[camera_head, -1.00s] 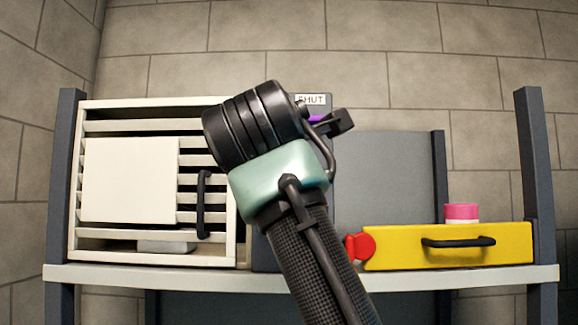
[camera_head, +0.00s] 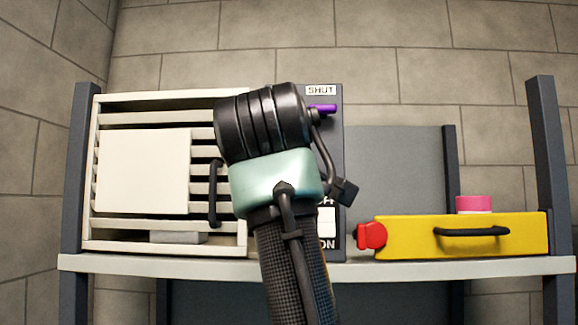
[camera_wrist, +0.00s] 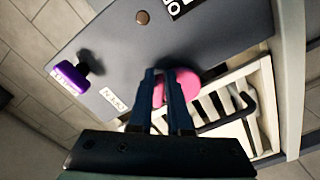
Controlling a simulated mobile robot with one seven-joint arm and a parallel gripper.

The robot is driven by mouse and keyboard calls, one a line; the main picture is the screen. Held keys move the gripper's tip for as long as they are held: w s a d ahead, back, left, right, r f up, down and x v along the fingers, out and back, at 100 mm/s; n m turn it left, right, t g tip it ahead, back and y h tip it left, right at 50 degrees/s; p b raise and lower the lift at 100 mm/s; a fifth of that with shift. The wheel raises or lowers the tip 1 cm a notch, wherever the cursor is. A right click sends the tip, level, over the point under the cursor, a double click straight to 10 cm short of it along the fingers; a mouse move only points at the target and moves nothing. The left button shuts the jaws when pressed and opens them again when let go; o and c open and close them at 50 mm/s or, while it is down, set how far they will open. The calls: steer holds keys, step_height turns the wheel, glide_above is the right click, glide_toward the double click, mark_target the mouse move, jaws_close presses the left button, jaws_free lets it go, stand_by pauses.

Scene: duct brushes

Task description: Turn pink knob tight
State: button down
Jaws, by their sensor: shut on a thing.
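The pink knob (camera_wrist: 187,88) is on a dark grey panel (camera_wrist: 120,40) in the wrist view. Pink shows both between my fingers and to the right of the right finger. My gripper (camera_wrist: 159,76) is shut on the pink knob, and its fingers hide part of it. In the head view my arm covers the knob and my fingers. The panel (camera_head: 331,150) shows there behind my wrist.
A purple handle (camera_wrist: 75,77) sticks out beside a label; it also shows in the head view (camera_head: 321,108). A slatted cream cabinet (camera_head: 170,107) stands left. A yellow drawer (camera_head: 400,240) with a red knob (camera_head: 371,235) and a pink cylinder (camera_head: 473,204) on top is right.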

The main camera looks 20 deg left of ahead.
steer(key=m, duration=0.3)
steer(key=a+m, duration=0.1)
steer(key=m, duration=0.6)
steer(key=shift+s+a+f+b, duration=0.2)
steer(key=shift+a+f+b, duration=0.05)
steer(key=shift+f+b, duration=0.15)
steer(key=shift+m, duration=0.3)
steer(key=c, duration=0.9)
jaws_free()
steer(key=shift+o, duration=0.2)
steer(key=shift+s, duration=0.1)
steer(key=b+v, duration=0.7)
steer(key=v, duration=0.5)
steer(key=shift+s+b, duration=0.3)
steer(key=shift+s, duration=0.1)
